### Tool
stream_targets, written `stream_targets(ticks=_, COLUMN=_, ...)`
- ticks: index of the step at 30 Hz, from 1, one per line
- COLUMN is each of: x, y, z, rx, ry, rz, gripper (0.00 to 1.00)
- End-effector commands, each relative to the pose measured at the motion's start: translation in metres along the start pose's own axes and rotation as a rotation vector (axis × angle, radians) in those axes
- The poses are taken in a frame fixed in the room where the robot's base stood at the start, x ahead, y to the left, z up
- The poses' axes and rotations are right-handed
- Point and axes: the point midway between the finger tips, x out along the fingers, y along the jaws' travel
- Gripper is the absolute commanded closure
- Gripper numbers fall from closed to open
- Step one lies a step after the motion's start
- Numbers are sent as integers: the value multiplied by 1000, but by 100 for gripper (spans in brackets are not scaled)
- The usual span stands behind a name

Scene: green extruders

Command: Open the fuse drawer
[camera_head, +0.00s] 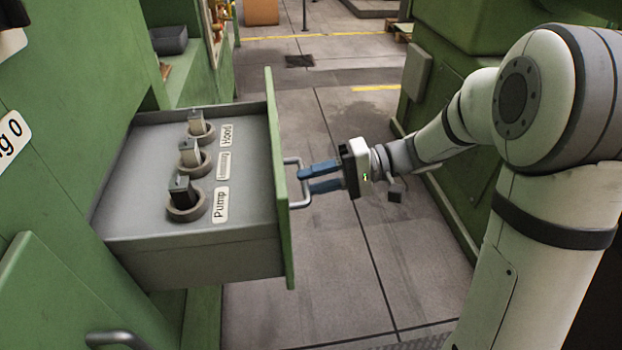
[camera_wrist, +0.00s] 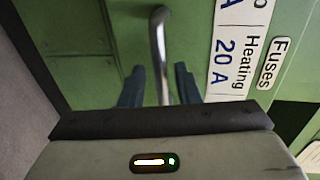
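The fuse drawer (camera_head: 190,262) is pulled well out of the green cabinet in the head view. Its grey top holds fuses in round sockets, and its front panel (camera_head: 280,180) is green. A metal bar handle (camera_head: 300,183) sits on that front, and it also shows in the wrist view (camera_wrist: 158,45). My gripper (camera_head: 306,179) is at the handle, with its two blue fingers apart. In the wrist view the handle bar lies between the fingertips (camera_wrist: 160,84), with a gap visible on each side. Labels reading "Fuses" and "Heating 20 A" (camera_wrist: 236,55) are on the front beside the handle.
Green cabinet walls (camera_head: 60,130) stand at the left. A lower panel with another handle (camera_head: 115,338) is at the bottom left. Another green machine (camera_head: 440,180) stands behind my arm at the right. The grey floor (camera_head: 345,250) between them is clear.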

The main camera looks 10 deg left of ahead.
Motion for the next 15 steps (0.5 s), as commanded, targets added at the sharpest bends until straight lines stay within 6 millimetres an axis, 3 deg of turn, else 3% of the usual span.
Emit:
stream_targets(ticks=6, x=-41, y=-2, z=-3, rx=2, ry=5, rz=0, gripper=71)
stream_targets(ticks=15, x=-62, y=0, z=-3, rx=0, ry=2, rz=1, gripper=71)
